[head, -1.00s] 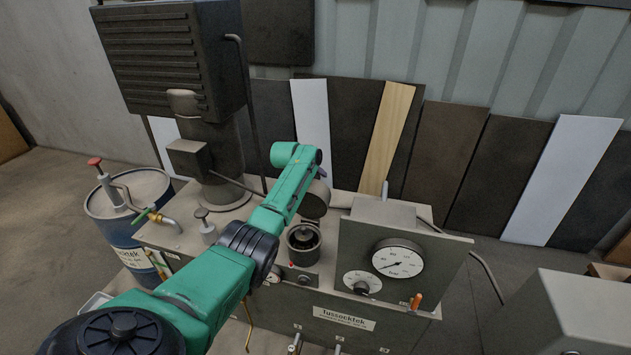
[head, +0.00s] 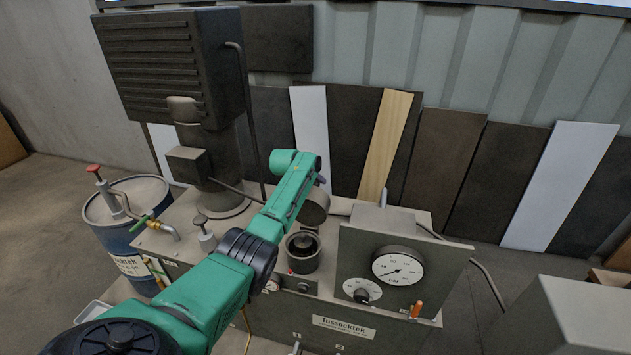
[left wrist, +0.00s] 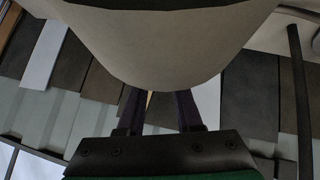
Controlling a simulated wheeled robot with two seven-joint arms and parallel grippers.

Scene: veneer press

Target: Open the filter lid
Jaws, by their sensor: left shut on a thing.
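The filter lid (head: 315,208) is a grey round cover standing raised on edge behind the filter housing (head: 303,252). The housing on the machine top is uncovered, with a dark inside and a round part in the middle. My left gripper (left wrist: 160,106) is shut on the lid; its dark fingers meet the rim in the left wrist view, where the lid (left wrist: 155,45) fills the upper middle. In the head view my green left arm hides most of that gripper and part of the lid. My right gripper is not in view.
A gauge panel (head: 355,245) stands right of the housing. A dark ribbed motor unit (head: 170,65) on a column rises at the left. A blue drum (head: 125,235) with a pump stands left of the machine. Boards (head: 440,165) lean on the back wall.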

